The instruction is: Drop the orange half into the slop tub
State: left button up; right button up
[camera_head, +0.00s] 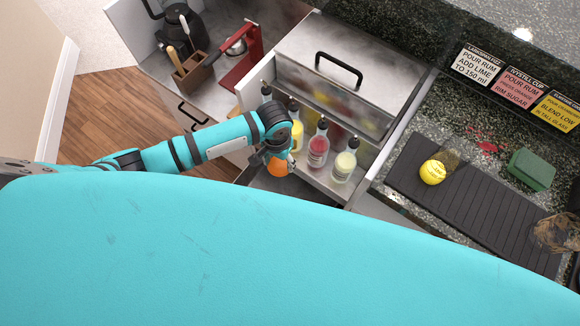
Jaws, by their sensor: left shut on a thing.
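My left arm comes in from the left, and its gripper (277,158) points down in front of the bottle rail. It is shut on the orange half (277,169), of which a small orange patch shows below the fingers. The fingers and the arm's wrist hide part of it. I cannot make out the slop tub for certain. The area below the gripper is partly covered by my own teal body in the foreground. My right gripper is not in view.
Bottles, one with red liquid (318,147) and one pale yellow (344,166), stand just right of the gripper. A steel lidded bin (300,55) is behind them. A yellow lemon (433,172) lies on the black mat (480,208), near a green sponge (531,169).

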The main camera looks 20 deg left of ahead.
aim_at(285, 170)
pick_arm(q)
jog(key=shift+m, duration=0.5)
jog(key=f, duration=0.1)
jog(key=d+f, duration=0.1)
jog(key=f, duration=0.2)
jog(key=shift+d+f, duration=0.15)
jog(key=shift+d, duration=0.1)
jog(key=shift+a+f, duration=0.1)
jog(key=shift+f, duration=0.45)
jog(key=shift+f+b, duration=0.25)
jog(key=shift+b, duration=0.15)
notch_tip(285, 170, down, 5)
jog(key=b, duration=0.6)
jog(key=shift+f, duration=0.15)
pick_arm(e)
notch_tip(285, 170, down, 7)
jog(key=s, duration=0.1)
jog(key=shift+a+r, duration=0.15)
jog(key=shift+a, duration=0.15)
